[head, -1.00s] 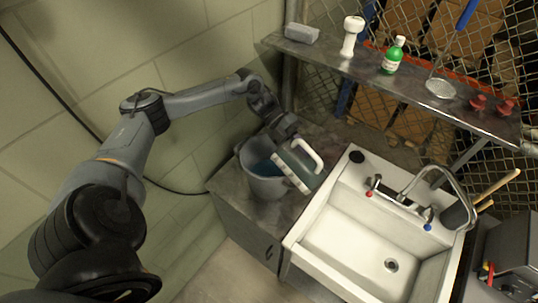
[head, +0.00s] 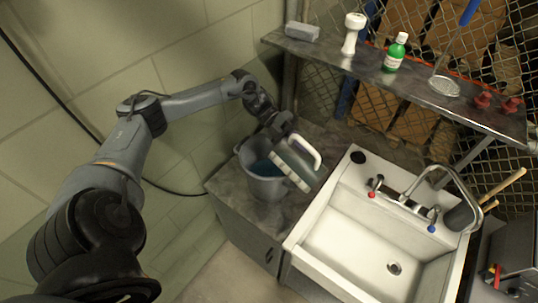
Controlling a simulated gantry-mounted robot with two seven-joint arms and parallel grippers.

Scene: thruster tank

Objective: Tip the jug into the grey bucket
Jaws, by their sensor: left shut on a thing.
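The grey bucket (head: 262,187) stands on the metal cabinet top left of the sink, with blue-green liquid showing inside. The jug (head: 291,166), pale with a white handle (head: 307,148), is tilted over the bucket's right rim. Its body lies steeply on its side, and its mouth is hard to make out. My left gripper (head: 279,128) is shut on the jug from behind and above; the fingertips are partly hidden. I cannot tell whether the jug touches the bucket rim. My right gripper is not in view.
A white sink (head: 350,238) with a faucet (head: 440,180) stands right of the cabinet top (head: 228,184). A shelf (head: 415,93) above holds a green bottle (head: 395,52), a white object (head: 353,33), a grey block (head: 302,31) and red knobs (head: 497,102). A wall is at left.

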